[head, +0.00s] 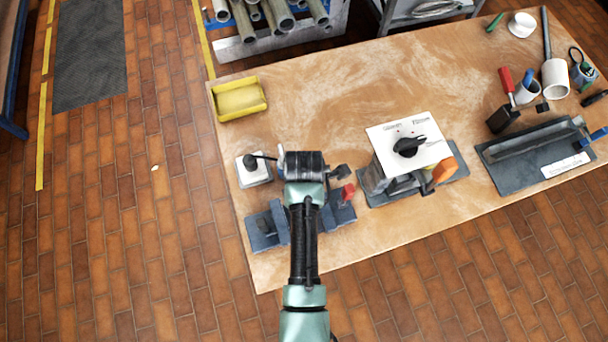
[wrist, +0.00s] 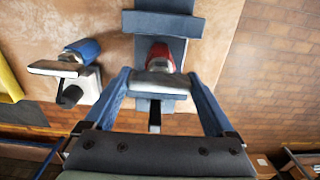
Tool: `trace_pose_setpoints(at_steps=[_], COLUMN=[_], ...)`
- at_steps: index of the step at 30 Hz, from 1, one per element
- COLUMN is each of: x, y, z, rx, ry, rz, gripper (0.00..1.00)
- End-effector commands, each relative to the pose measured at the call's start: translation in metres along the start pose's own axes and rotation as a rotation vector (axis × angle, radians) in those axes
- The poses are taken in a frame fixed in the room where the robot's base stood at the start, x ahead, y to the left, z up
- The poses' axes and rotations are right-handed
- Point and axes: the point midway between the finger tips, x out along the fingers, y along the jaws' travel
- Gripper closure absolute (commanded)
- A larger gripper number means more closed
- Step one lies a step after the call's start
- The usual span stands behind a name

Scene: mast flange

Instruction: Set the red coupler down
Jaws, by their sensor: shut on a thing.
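The red coupler (wrist: 160,57) shows in the wrist view between my fingertips, with a grey part on its near side. My gripper (wrist: 160,82) is shut on it, one blue finger on each side. In the head view the red coupler (head: 348,191) shows just right of my gripper's dark body, over the right end of a blue-grey fixture (head: 266,230). In the wrist view the fixture (wrist: 165,24) lies beyond and below the coupler. I cannot tell whether the coupler touches it. My arm hides the fixture's middle in the head view.
A white block with a black knob (head: 253,172) stands close left of my gripper. A white-topped box with a black dial (head: 410,145) stands to the right. A yellow tray (head: 238,99) is at the back left. Bare bench (head: 320,100) lies behind; tools fill the far right.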

Motion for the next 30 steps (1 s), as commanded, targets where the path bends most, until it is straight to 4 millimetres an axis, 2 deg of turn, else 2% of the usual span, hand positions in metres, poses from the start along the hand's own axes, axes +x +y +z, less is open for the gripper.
trace_pose_setpoints(at_steps=[11, 12, 13, 23, 26, 30], x=[0.004, 0.004, 0.004, -0.003, -0.013, -0.038], y=[0.001, 0.000, 0.000, 0.001, 0.002, 0.002], z=[0.000, 0.000, 0.000, 0.000, 0.001, 0.001], rx=[0.000, 0.000, 0.000, 0.000, 0.000, 0.000], ry=[0.000, 0.000, 0.000, -0.001, -0.001, -0.002], rz=[0.001, 0.000, 0.000, 0.002, 0.004, 0.006], gripper=[1.00, 0.04, 0.00, 0.00, 0.00, 0.00])
